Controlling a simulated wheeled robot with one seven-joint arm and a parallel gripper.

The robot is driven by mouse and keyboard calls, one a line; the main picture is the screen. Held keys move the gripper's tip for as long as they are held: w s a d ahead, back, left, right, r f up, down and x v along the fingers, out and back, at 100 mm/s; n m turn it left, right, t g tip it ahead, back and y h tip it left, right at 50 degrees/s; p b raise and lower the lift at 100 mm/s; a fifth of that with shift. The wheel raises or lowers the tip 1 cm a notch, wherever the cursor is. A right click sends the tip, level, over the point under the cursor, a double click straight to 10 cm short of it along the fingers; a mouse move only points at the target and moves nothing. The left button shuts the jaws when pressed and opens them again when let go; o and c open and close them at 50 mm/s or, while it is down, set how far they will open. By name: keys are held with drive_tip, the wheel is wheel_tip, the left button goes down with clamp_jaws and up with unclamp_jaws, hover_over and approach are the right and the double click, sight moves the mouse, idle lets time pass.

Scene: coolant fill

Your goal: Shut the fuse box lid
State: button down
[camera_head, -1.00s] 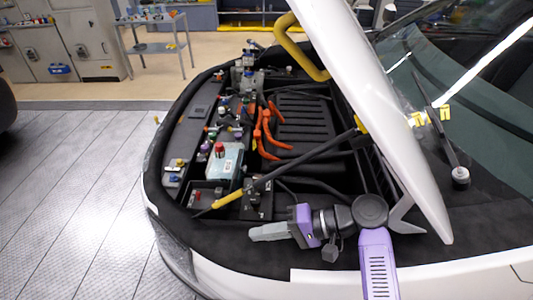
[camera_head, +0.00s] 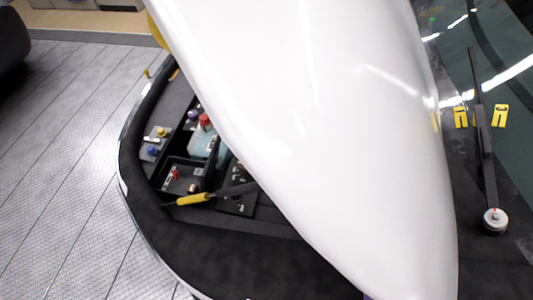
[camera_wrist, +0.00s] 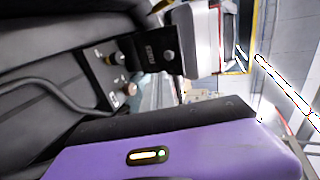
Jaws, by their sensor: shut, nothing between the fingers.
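An open black box (camera_head: 180,178) with small parts, one of them red, sits near the front left of the engine bay in the head view; I cannot tell if it is the fuse box. In the wrist view a black labelled piece with a round knob (camera_wrist: 158,48) stands beside a panel with round fittings (camera_wrist: 108,76); I cannot tell whether it is the lid.
The white hood (camera_head: 310,110) covers much of the engine bay in the head view. A thin rod with a yellow end (camera_head: 193,200) crosses beside the black box. A blue-grey reservoir with a red cap (camera_head: 205,121) stands behind. Bare floor (camera_head: 60,190) lies to the left.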

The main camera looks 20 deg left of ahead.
drive_tip(key=r+b+x, duration=0.1)
drive_tip(key=r+x, duration=0.1)
drive_tip(key=x, duration=1)
drive_tip(key=shift+a, duration=0.55)
drive_tip(key=shift+f, duration=0.1)
drive_tip(key=shift+a+b, duration=0.1)
drive_tip(key=shift+b, duration=0.2)
